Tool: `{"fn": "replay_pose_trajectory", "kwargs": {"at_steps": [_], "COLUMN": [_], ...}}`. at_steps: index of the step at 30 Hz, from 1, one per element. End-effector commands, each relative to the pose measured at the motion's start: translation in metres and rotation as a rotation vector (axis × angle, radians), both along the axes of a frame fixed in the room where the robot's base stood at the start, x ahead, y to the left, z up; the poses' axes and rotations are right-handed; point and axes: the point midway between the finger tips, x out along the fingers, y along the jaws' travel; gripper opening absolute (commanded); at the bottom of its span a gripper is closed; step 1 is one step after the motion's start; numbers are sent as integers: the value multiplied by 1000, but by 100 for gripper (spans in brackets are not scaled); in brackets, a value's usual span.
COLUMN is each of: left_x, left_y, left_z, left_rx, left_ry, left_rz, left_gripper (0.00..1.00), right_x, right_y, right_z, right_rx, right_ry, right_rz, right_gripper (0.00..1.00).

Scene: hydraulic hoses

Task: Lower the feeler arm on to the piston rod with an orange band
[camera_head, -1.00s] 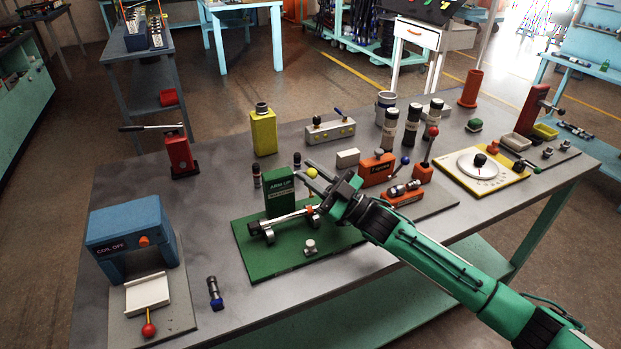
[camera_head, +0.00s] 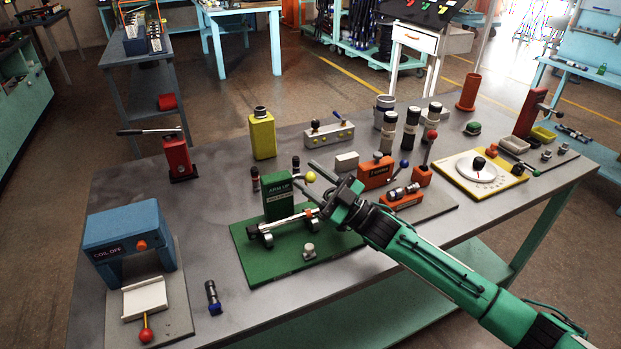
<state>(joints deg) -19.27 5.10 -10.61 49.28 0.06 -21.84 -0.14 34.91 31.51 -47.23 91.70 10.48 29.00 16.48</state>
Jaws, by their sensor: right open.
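The piston rod (camera_head: 288,221) is a silver bar with an orange band near its right end. It lies on small supports on a green base plate (camera_head: 275,264). Behind it stands a green block (camera_head: 278,205) marked "ARM UP". The feeler arm's yellow ball knob (camera_head: 310,177) is raised above the rod's right end; the arm itself is mostly hidden. My right gripper (camera_head: 304,173) reaches in from the right, open, with its fingertips around the yellow knob in the picture. I cannot tell whether they touch it. My left gripper is not in view.
A small pale knob (camera_head: 309,251) stands on the green plate below the gripper. An orange box (camera_head: 376,174), dark cylinders and a red-knobbed lever stand close to the right. A blue coil press (camera_head: 130,235) is at the left.

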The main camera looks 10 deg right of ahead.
Motion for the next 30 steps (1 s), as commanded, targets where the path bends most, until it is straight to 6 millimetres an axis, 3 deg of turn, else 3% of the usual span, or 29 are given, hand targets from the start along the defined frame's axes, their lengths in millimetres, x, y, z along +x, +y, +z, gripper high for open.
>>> {"fn": "replay_pose_trajectory", "kwargs": {"at_steps": [4,11,18,24,30], "left_x": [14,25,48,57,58], "left_y": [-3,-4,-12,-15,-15], "left_z": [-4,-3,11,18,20], "left_rx": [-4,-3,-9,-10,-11], "left_ry": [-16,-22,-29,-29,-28], "left_rz": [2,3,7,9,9], "left_gripper": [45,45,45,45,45], "right_x": [-11,-38,-62,-72,-74], "right_y": [-19,-62,-101,-118,-121], "right_z": [-18,-16,-15,-14,-12], "right_rx": [-2,-5,-4,-1,0], "right_ry": [2,2,2,0,0], "right_rz": [-1,-2,-1,0,0], "right_gripper": [42,42,42,42,42]}}
